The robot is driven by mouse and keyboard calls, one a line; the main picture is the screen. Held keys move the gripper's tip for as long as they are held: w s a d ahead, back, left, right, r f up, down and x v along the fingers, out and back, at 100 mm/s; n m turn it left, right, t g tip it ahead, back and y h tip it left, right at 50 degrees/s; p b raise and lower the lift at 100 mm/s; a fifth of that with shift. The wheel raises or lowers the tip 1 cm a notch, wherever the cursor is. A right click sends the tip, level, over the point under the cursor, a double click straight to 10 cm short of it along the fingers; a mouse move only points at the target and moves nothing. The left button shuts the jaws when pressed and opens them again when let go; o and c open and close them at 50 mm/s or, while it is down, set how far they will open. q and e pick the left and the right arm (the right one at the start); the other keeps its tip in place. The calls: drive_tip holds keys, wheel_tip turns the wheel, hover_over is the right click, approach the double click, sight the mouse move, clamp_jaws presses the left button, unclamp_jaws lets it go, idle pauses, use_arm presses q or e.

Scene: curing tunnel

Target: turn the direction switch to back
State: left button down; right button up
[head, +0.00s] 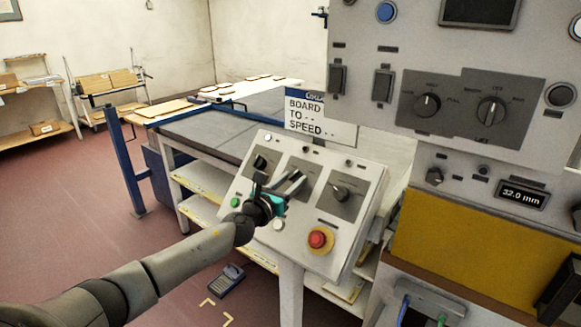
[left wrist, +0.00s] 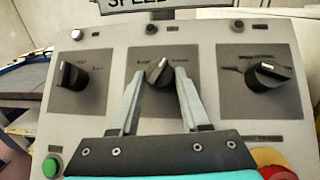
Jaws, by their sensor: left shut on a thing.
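The sloped grey control panel (head: 262,222) carries three black rotary switches on dark plates. My left gripper (head: 291,184) reaches the middle switch. In the left wrist view the fingers of my left gripper (left wrist: 160,78) stand on either side of this middle switch (left wrist: 158,69) and are shut on it. Its pointer is up and tilted a little to the right. The small labels above it are too blurred to read surely. The left switch (left wrist: 70,75) and the right switch (left wrist: 266,74) are untouched. My right gripper is not in view.
A red stop button (head: 318,239) with a yellow collar is at the panel's lower right. A green button (head: 235,202) is at its left. A sign (head: 305,116) stands behind the panel. A taller grey cabinet (head: 380,135) rises at the right.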

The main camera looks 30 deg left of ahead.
use_arm(q)
drive_tip(key=n+g+y+p, duration=0.1)
drive_tip(key=n+y+p, duration=0.1)
drive_tip(key=n+p, duration=0.1)
drive_tip(key=n+g+y+p, duration=0.1)
drive_tip(key=n+y+p, duration=0.1)
drive_tip(key=n, duration=0.1)
drive_tip(key=d+n+y+p, duration=0.1)
drive_tip(key=n+y+p, duration=0.1)
drive_tip(key=n+p, duration=0.1)
drive_tip(key=shift+w+r+g+p, duration=0.15)
drive_tip(key=shift+r+g+p, duration=0.15)
drive_tip(key=shift+r+g, duration=0.1)
drive_tip(key=n+g+y+p, duration=0.1)
drive_tip(key=n, duration=0.1)
drive_tip(key=n+g+y+p, duration=0.1)
drive_tip(key=n+g, duration=0.1)
drive_tip(key=shift+w+d+p, duration=0.15)
drive_tip(key=shift+d+p, duration=0.05)
drive_tip(key=shift+p, duration=0.1)
drive_tip(key=shift+w+r+n+g+y+p, duration=0.1)
drive_tip(key=shift+n+g+y+p, duration=0.25)
drive_tip(key=shift+n+g, duration=0.7)
drive_tip(key=shift+w+r+n+g+y+p, duration=0.15)
drive_tip(key=shift+n+g+p, duration=0.4)
drive_tip(key=shift+n, duration=0.8)
drive_tip(key=shift+s+f, duration=0.1)
drive_tip(key=shift+c, duration=1.9)
unclamp_jaws()
